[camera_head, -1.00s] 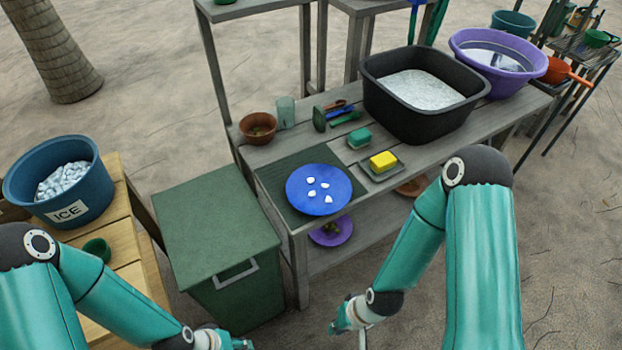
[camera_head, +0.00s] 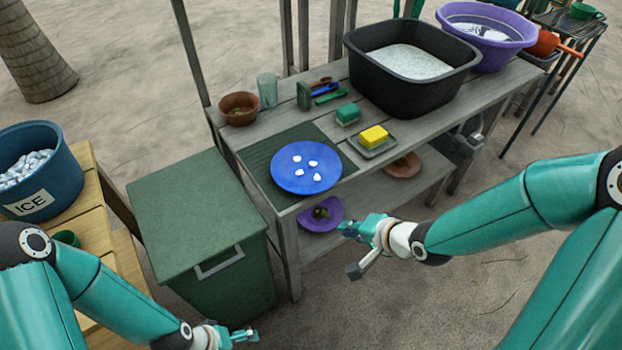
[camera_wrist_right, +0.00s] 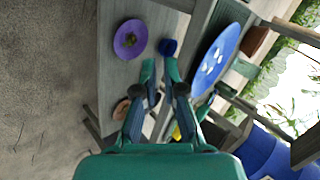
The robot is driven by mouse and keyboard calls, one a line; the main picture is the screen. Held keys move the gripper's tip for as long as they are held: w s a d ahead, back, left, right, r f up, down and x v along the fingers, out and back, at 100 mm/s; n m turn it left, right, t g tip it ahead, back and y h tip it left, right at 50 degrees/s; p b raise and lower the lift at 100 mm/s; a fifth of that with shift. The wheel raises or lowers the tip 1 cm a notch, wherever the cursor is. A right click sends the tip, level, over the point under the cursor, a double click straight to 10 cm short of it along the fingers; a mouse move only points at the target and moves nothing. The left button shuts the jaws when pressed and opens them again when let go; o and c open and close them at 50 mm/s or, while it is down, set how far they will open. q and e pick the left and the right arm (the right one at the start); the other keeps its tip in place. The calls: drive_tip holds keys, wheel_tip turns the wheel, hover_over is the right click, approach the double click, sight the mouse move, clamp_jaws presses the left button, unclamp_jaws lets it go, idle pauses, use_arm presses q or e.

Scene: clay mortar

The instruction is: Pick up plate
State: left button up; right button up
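A blue plate (camera_head: 306,180) with several white pieces on it lies on the green mat of the grey bench. It also shows in the right wrist view (camera_wrist_right: 224,47). A purple plate (camera_head: 308,222) with a dark green lump sits on the lower shelf; the right wrist view shows it too (camera_wrist_right: 122,46). A brown plate (camera_head: 403,167) lies further right on that shelf. My right gripper (camera_head: 346,228) is just in front of the purple plate, with a gap between its fingers in the right wrist view (camera_wrist_right: 160,68). My left gripper (camera_head: 250,335) is low by the green bin, its opening unclear.
The green bin (camera_head: 195,215) stands left of the bench. A yellow sponge (camera_head: 374,137), a black tub (camera_head: 411,75) and a brown bowl (camera_head: 239,112) are on the benchtop. An ice bucket (camera_head: 40,175) stands at left. Sandy ground in front is free.

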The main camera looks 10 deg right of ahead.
drive_tip(key=d+r+m+t+b, duration=0.3)
drive_tip(key=r, duration=0.4)
drive_tip(key=p, duration=0.1)
approach(325, 188)
drive_tip(key=x, duration=0.4)
drive_tip(key=shift+m, duration=0.3)
drive_tip(key=shift+x, duration=2.8)
clamp_jaws()
use_arm(q)
wheel_tip(325, 188, down, 3)
use_arm(e)
drive_tip(key=shift+r, duration=0.2)
